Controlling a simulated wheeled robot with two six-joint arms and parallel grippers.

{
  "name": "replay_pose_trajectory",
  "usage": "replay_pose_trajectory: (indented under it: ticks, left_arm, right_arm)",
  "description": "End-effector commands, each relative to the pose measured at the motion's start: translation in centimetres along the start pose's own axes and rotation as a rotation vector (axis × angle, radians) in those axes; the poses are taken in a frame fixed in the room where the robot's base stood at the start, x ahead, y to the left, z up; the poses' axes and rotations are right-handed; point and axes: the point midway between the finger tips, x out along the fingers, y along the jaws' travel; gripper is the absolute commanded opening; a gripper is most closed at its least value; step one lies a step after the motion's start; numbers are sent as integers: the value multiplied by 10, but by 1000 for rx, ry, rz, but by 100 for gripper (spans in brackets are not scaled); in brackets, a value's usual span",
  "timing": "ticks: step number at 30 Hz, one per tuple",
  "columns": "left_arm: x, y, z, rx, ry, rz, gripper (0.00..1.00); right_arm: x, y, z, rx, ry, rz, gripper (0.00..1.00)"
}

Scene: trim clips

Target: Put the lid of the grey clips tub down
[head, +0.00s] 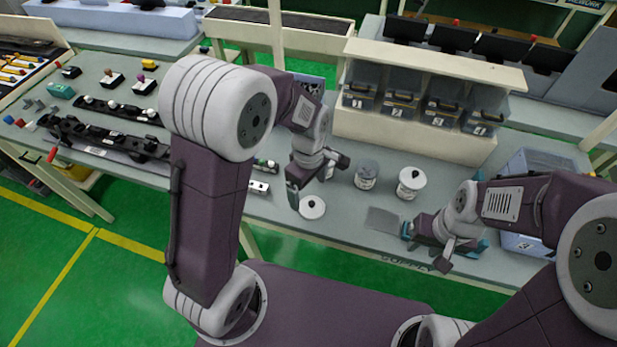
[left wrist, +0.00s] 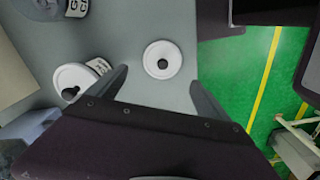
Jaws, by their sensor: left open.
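A round white lid with a dark knob (head: 312,207) lies flat on the grey bench near its front edge. In the left wrist view the lid (left wrist: 162,70) lies between and beyond the fingertips, touched by neither. My left gripper (head: 312,184) is open and empty above the bench beside the lid. The grey tub (head: 366,180) stands upright to the right, with no white lid on it; it is cut off in the left wrist view (left wrist: 77,8). My right gripper (head: 443,238) is low over the bench at the right; its fingers are unclear.
A second tub (head: 407,190) wears a white lid beside the grey tub. A grey mat (head: 382,220) lies in front. Numbered bins (head: 400,108) stand behind, and a blue crate (head: 540,165) is at right. Dark trim strips (head: 105,138) lie at left.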

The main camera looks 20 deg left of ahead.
Motion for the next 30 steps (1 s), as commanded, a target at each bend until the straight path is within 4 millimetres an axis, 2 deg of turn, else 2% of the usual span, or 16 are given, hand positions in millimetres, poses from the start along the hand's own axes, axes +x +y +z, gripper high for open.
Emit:
replay_pose_trajectory:
  ticks: [1,3,7,12,16,19,25,27,30]
  left_arm:
    - [-16,1,0,0,1,5,90]
    - [-32,1,0,0,1,5,90]
    - [-55,1,0,0,1,3,90]
    - [-66,0,0,0,0,-1,90]
    - [-65,-4,-1,32,0,1,90]
    - [-55,-23,-8,224,1,18,90]
    - [-26,-78,-18,810,42,64,90]
    - [-20,-93,-19,959,60,71,90]
    - [-15,-104,-19,1085,76,74,90]
  right_arm:
    - [-3,0,0,0,0,0,36]
    - [-5,0,0,0,0,0,36]
    - [-7,0,-1,0,0,0,36]
    - [-8,0,-1,0,0,0,36]
    - [-8,0,-1,0,0,0,36]
    - [-8,0,-1,0,0,0,36]
    - [-8,0,-1,0,0,0,36]
    - [-8,0,-1,0,0,0,36]
    - [-8,0,-1,0,0,0,36]
